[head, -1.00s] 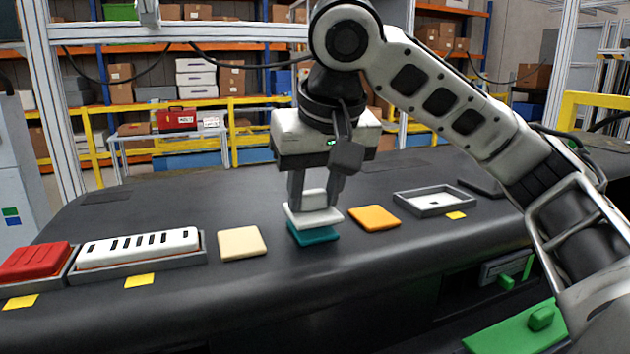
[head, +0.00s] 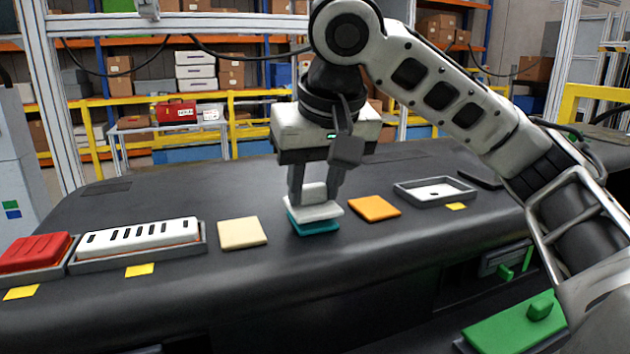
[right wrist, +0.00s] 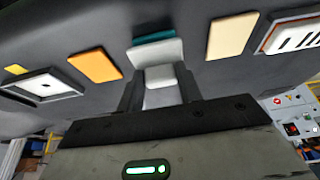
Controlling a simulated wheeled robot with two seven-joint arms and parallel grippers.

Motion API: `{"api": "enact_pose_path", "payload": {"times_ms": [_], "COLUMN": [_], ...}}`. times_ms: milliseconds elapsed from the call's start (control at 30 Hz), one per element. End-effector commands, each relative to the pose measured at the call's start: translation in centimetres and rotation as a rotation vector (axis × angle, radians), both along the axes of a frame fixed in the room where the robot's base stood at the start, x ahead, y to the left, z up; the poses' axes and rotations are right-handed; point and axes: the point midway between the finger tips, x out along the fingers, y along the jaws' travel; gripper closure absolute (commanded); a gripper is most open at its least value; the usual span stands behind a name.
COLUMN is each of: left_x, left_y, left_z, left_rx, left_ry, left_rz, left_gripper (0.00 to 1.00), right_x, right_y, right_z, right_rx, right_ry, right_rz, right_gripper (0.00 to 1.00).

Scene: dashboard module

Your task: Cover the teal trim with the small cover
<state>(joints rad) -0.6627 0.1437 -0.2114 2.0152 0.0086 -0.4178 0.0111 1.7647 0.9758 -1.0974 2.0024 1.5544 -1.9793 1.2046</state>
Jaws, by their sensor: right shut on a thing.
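The teal trim (head: 314,228) is a flat square lying on the dark dashboard, between a cream square and an orange square. My right gripper (head: 316,195) is shut on the small white cover (head: 318,209) and holds it over the teal trim, with teal showing along the front and lower edges. I cannot tell whether the cover touches the trim. In the right wrist view the cover (right wrist: 155,53) sits between the fingers, with a strip of the teal trim (right wrist: 154,38) showing beyond it. My left gripper is not in view.
The cream square (head: 243,234) lies left of the trim and the orange square (head: 374,209) lies right. A grey tray with a white insert (head: 436,191) is farther right. A white slotted panel (head: 140,244) and a red block (head: 36,252) sit in trays at left.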

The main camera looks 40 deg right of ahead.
Motion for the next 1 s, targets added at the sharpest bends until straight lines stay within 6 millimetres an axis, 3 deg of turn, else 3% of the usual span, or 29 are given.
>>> {"api": "enact_pose_path", "payload": {"times_ms": [967, 1000], "left_x": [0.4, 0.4], "left_y": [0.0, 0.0], "left_z": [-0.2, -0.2], "left_rx": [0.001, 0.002], "left_ry": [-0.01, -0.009], "left_rz": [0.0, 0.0], "left_gripper": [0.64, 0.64], "right_x": [0.0, 0.0], "right_y": [0.0, 0.0], "right_z": [-1.2, -1.2], "right_rx": [0.0, 0.001], "right_ry": [-0.001, -0.001], "right_rz": [0.0, -0.001], "right_gripper": [0.86, 0.56]}}
